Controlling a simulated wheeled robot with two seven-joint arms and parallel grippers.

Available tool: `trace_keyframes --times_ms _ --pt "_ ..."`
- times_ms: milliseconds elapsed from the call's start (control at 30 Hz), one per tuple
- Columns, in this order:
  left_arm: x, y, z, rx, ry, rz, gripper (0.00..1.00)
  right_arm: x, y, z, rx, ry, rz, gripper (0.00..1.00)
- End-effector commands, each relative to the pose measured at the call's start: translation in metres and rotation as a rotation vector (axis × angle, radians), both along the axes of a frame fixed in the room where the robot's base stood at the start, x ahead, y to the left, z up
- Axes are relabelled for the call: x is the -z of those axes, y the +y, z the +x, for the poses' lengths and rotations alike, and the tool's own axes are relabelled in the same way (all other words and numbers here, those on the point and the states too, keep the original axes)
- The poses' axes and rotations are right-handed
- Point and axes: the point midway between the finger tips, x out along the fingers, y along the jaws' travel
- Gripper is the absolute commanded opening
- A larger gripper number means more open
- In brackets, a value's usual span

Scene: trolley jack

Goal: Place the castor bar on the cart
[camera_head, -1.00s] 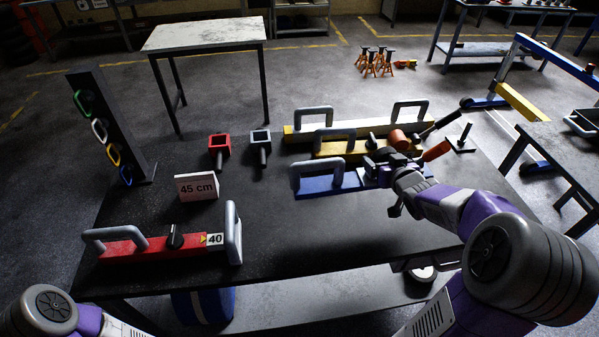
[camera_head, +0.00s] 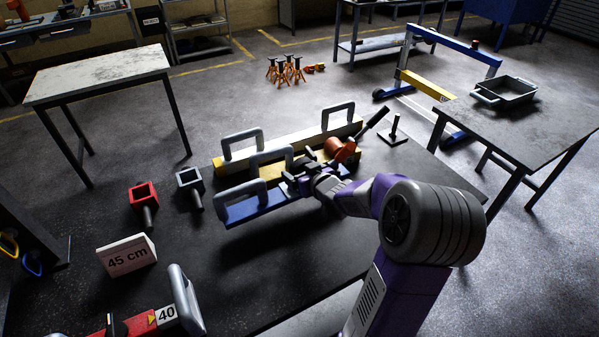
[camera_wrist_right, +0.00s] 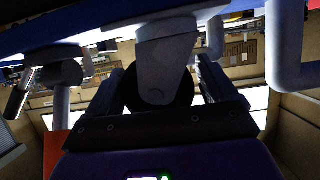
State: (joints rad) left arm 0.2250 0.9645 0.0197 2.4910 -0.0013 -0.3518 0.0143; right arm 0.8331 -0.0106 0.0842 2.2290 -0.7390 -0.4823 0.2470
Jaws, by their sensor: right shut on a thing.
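A blue bar (camera_head: 245,207) with a grey loop handle lies along the near side of a group of bars on the dark table; I take it for the castor bar. My right gripper (camera_head: 305,183) is at the bar's right end and covers it. In the right wrist view a grey bracket with a dark round wheel (camera_wrist_right: 165,70) sits between the fingers, under a blue beam (camera_wrist_right: 110,28). The gripper is shut on this part. Whether the bar is lifted is hard to tell. The blue and yellow wheeled frame (camera_head: 450,88), perhaps the cart, stands on the floor at back right. My left gripper is out of view.
A red socket (camera_head: 144,198), a grey socket (camera_head: 190,180) and a "45 cm" sign (camera_head: 126,255) stand left. A side table (camera_head: 520,135) holds a grey tray (camera_head: 507,90).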

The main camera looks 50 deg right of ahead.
Motion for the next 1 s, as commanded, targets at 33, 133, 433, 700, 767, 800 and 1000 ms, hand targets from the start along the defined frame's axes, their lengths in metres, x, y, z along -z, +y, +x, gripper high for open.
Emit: trace_keyframes --times_ms 33,133,433,700,767,800,1000 --pt "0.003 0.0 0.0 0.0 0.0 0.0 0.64 0.003 0.0 0.001 0.0 -0.007 -0.002 0.03" --pt "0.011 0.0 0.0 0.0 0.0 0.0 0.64 0.017 0.0 0.001 0.0 -0.005 -0.001 0.03" --pt "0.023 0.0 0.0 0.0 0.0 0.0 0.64 0.045 0.0 0.001 0.0 -0.006 -0.004 0.03" --pt "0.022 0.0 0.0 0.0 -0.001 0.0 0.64 0.048 0.0 -0.001 -0.002 0.006 -0.002 1.0" --pt "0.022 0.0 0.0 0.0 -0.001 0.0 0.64 0.047 0.0 -0.001 -0.001 0.005 -0.001 1.0" --pt "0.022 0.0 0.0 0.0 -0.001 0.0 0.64 0.047 0.0 -0.001 -0.001 0.005 -0.001 1.0" --pt "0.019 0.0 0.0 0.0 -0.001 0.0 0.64 0.043 0.001 -0.007 0.001 0.004 -0.002 1.0"
